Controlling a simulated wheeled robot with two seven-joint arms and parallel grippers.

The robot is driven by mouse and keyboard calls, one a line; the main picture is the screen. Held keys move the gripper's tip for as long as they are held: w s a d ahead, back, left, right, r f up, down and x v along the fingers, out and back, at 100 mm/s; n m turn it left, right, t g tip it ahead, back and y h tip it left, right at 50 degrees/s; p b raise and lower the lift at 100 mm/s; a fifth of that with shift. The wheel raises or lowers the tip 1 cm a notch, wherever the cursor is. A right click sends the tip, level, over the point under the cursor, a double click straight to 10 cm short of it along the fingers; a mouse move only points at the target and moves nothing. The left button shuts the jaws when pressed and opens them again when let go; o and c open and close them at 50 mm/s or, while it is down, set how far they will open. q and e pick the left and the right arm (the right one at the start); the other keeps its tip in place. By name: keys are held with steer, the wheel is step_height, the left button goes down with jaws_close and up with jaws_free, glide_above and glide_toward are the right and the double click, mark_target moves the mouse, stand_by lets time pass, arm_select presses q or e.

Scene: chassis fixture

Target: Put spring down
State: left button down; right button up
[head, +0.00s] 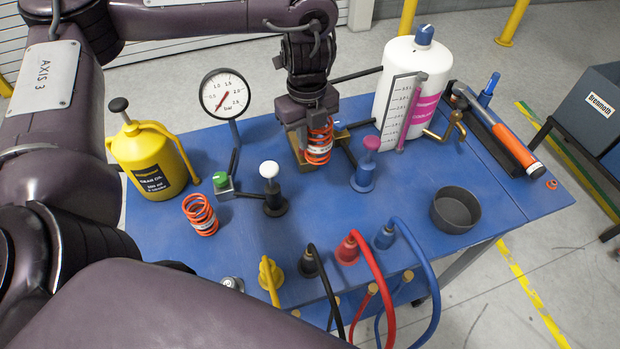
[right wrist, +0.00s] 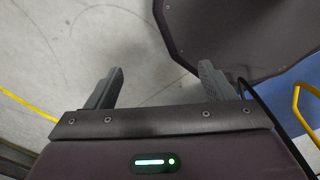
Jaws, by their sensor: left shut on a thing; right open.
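My left gripper (head: 318,138) points down at the back middle of the blue table and is shut on an orange coil spring (head: 319,146) with a white label band. The spring is upright; I cannot tell whether its lower end touches anything. A second orange spring (head: 200,214) with a white band stands on the table at the left, apart from the gripper. My right gripper (right wrist: 161,78) is open and empty, over grey floor in the right wrist view. It is not seen in the head view.
The blue table (head: 330,225) also holds a yellow oil can (head: 150,165), a pressure gauge (head: 224,95), a white bottle (head: 412,75), a dark round bowl (head: 455,210) and knobbed posts. Coloured cables (head: 372,270) rise at the front edge. Clear surface lies between the front posts and the bowl.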

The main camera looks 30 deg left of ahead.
arm_select(q)
steer(key=f+b, duration=0.1)
steer(key=f, duration=0.3)
steer(key=f+b, duration=0.1)
steer(key=f, duration=0.4)
steer(key=f+b, duration=0.1)
steer(key=f, duration=0.4)
steer(key=shift+w+f, duration=0.2)
steer(key=shift+w, duration=0.1)
steer(key=shift+f, duration=0.25)
steer(key=shift+w, duration=0.1)
arm_select(e)
steer(key=w+f, duration=0.1)
steer(key=f, duration=0.1)
steer(key=w+f, duration=0.1)
steer(key=shift+w+a+f, duration=0.15)
steer(key=shift+w+f, duration=0.2)
steer(key=shift+w, duration=0.1)
arm_select(q)
steer(key=shift+f+b, duration=0.1)
steer(key=shift+b, duration=0.2)
arm_select(e)
steer(key=shift+w, duration=0.1)
arm_select(q)
steer(key=c, duration=1.9)
jaws_free()
steer(key=o, duration=0.4)
